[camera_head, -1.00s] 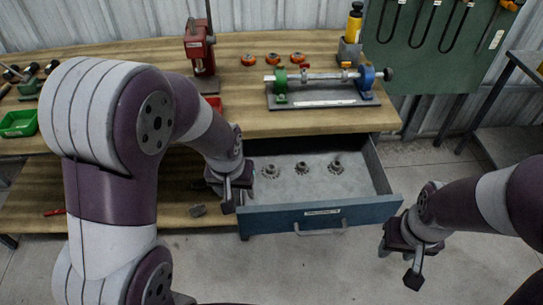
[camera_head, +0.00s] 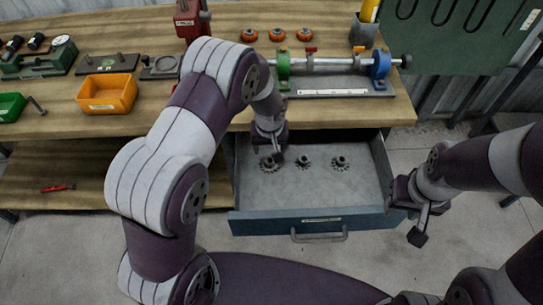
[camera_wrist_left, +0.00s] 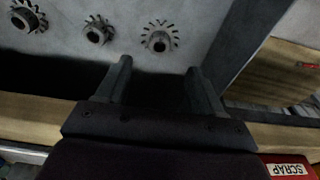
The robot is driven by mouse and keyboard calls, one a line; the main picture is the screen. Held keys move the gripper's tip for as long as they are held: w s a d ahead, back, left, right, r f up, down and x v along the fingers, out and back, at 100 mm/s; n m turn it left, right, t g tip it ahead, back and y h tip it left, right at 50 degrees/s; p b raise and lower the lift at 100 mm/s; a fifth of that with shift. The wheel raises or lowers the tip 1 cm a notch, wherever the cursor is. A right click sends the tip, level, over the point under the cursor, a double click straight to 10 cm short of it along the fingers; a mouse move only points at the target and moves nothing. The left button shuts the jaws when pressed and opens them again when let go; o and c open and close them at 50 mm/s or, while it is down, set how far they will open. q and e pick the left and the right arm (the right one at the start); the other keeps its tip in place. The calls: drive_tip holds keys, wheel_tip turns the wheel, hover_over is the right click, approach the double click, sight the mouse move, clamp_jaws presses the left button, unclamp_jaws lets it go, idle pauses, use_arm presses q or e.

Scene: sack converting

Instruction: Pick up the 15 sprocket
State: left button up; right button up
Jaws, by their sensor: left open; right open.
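Three grey toothed sprockets lie in a row in the open drawer (camera_head: 335,188): a left one (camera_head: 266,166), a smaller middle one (camera_head: 303,163) and a right one (camera_head: 340,163). I cannot tell which is the 15 sprocket. My left gripper (camera_head: 277,157) is over the left sprocket, partly covering it. In the left wrist view my left gripper (camera_wrist_left: 158,75) is open and empty, and one sprocket (camera_wrist_left: 160,38) lies just beyond the fingertips. The other two show farther left. My right gripper (camera_head: 420,222) is open and empty beside the drawer's right front corner.
The wooden bench (camera_head: 200,120) overhangs the drawer's back. A shaft fixture (camera_head: 335,75) with green and blue supports stands on it, with several orange-red parts behind. An orange bin (camera_head: 107,93) is at left.

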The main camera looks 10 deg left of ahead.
sight(270, 159)
use_arm(q)
drive_tip(key=f, duration=0.3)
drive_tip(key=w+f, duration=0.1)
drive_tip(key=f, duration=0.5)
drive_tip(key=shift+w+a, duration=0.25)
drive_tip(key=shift+w, duration=0.05)
drive_tip(key=c, duration=1.2)
